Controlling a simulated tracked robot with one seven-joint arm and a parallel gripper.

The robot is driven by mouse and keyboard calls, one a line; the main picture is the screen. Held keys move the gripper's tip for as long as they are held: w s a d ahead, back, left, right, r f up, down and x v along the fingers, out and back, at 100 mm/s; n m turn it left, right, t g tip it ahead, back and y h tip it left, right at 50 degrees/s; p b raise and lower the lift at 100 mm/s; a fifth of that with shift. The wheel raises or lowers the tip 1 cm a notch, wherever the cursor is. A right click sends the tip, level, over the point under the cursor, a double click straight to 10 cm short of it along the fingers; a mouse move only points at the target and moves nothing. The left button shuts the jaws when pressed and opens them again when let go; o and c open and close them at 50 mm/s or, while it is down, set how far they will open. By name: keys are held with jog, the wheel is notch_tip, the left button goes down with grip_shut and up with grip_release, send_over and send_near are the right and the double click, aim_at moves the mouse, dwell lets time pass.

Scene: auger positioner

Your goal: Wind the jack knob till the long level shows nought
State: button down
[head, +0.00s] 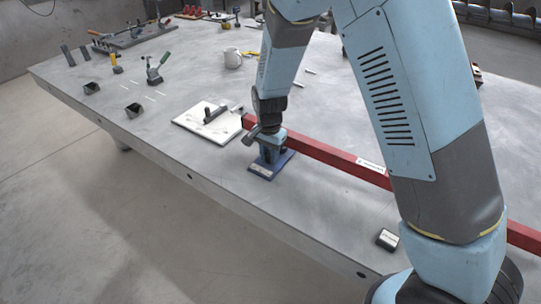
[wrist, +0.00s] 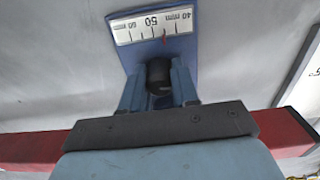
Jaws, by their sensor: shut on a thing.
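The jack has a blue base (head: 271,167) near the front edge of the table, at the end of a long red bar (head: 325,152). In the wrist view its black round knob (wrist: 159,76) sits between the two fingers of my gripper (wrist: 158,92), which is shut on it. A white millimetre scale (wrist: 152,25) on the base reads upside down. A red mark lies between 40 and 50. The red bar, which may be the long level, also runs behind my gripper in the wrist view (wrist: 288,132). No level bubble can be made out.
A small dark box with a pale face (head: 387,239) lies near the front edge; its reading is too small to tell. A white board (head: 208,119) with a dark tool lies left of the jack. A mug (head: 233,58) and clamps stand farther back.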

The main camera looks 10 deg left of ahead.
jog(key=shift+w+m, duration=0.1)
jog(key=shift+m, duration=0.3)
jog(key=c, duration=1.1)
grip_release()
jog(key=shift+r, duration=0.1)
notch_tip(320, 180, up, 14)
jog(key=shift+f, duration=0.2)
